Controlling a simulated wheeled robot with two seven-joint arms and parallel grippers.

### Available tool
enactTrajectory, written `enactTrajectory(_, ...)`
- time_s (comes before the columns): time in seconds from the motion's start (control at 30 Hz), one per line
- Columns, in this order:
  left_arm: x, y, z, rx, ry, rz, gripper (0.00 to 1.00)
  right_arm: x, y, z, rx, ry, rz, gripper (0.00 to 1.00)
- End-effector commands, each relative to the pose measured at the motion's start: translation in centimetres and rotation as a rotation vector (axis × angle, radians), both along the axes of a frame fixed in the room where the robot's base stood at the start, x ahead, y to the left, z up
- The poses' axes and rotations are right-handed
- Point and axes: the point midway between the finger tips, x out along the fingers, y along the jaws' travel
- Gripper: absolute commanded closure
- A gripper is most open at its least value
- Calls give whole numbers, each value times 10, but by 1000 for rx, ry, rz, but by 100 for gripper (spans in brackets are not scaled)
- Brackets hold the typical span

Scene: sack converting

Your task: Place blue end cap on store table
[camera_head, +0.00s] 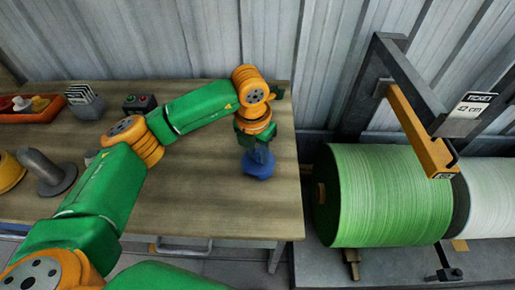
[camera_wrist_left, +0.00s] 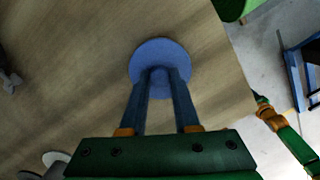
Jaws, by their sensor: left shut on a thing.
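The blue end cap (camera_head: 259,167) is a blue piece with a round flange, at the right part of the wooden store table (camera_head: 215,212). My left gripper (camera_head: 256,148) points down over it and is shut on its upper part. In the left wrist view the cap's round flange (camera_wrist_left: 160,57) shows beyond the two fingers (camera_wrist_left: 158,88), with the wooden tabletop around it. The cap is at or just above the tabletop; I cannot tell whether it touches. My right gripper is not clearly in view.
An orange tray (camera_head: 34,112) with small parts, a card holder (camera_head: 84,102), a button box (camera_head: 139,103) and a grey flanged piece (camera_head: 48,174) are on the table's left side. A green roll (camera_head: 385,195) stands beyond the right edge. The table's front middle is clear.

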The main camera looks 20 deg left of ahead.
Motion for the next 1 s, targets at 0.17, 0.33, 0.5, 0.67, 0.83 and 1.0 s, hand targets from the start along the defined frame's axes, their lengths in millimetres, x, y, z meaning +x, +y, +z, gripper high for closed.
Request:
enactTrajectory(0.17, 0, 0, -1, -1, -2, 0, 100, 0, -1, 0, -2, 0, -1, 50)
enactTrajectory(0.33, 0, 0, -6, -1, -2, 0, 100, 0, -1, -5, -2, 0, -1, 50)
enactTrajectory(0.5, 0, 0, -4, 0, -1, 0, 40, 0, -1, -3, -2, 0, -1, 50)
enactTrajectory(0.67, 0, 0, -4, 0, -1, 0, 40, 0, -1, -3, -2, 0, -1, 50)
enactTrajectory(0.83, 0, 0, 4, -1, -3, 0, 40, 0, -1, 1, -2, -1, -1, 50)
enactTrajectory(1.0, -3, 1, 39, -1, -7, 0, 40, 0, -1, -4, -1, -1, 0, 50)
